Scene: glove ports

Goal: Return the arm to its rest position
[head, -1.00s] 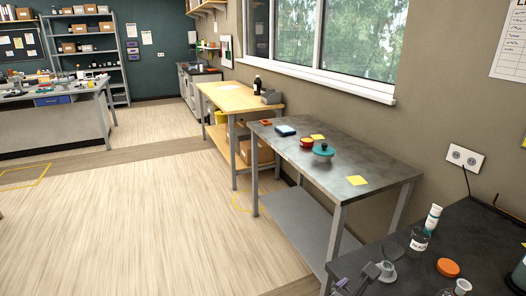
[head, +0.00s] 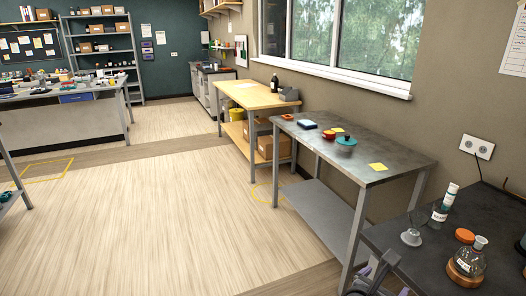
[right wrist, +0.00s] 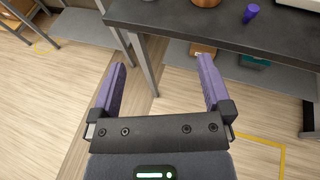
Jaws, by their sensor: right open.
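My right gripper (head: 374,274) shows at the bottom of the head view, just in front of the dark bench (head: 420,262) at the lower right. In the right wrist view its two purple fingers (right wrist: 160,85) are spread apart with nothing between them. The fingers point toward the dark bench's front edge (right wrist: 210,30), with floor and a bench leg below them. My left gripper is not in view.
On the dark bench stand a flask on a cork ring (head: 468,262), an orange lid (head: 464,236), a grey conical piece (head: 411,237) and a labelled bottle (head: 444,203). A steel table (head: 400,160) stands beyond. The floor (head: 150,220) at left is clear.

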